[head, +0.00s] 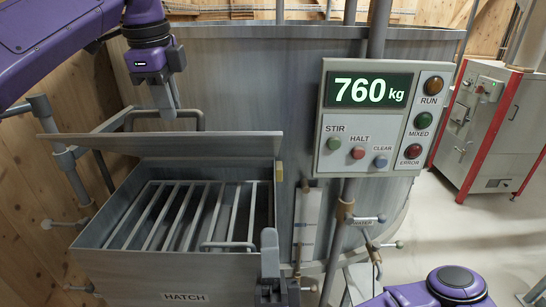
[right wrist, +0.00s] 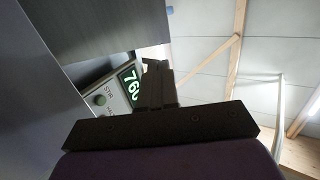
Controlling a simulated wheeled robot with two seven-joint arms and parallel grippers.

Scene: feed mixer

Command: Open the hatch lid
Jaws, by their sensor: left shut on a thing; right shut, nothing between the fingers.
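The grey hatch lid (head: 190,144) is raised and tilted up along the back of the hatch box (head: 165,272), in the head view's left half. The box stands open, with a grate of several bars (head: 180,215) inside. My left gripper (head: 165,108) is shut on the lid's bar handle (head: 190,113), above and behind the lid; the fingers partly hide the handle. My right gripper (head: 270,255) is shut and empty, in front of the box's right front corner. Its closed fingers also show in the right wrist view (right wrist: 158,85).
A control panel (head: 322,160) reading 760 kg is mounted right of the hatch on the mixer tank (head: 240,75). Pipes with valve handles (head: 368,220) stand below it. A red-framed cabinet (head: 490,130) is at the far right. Floor is clear at right.

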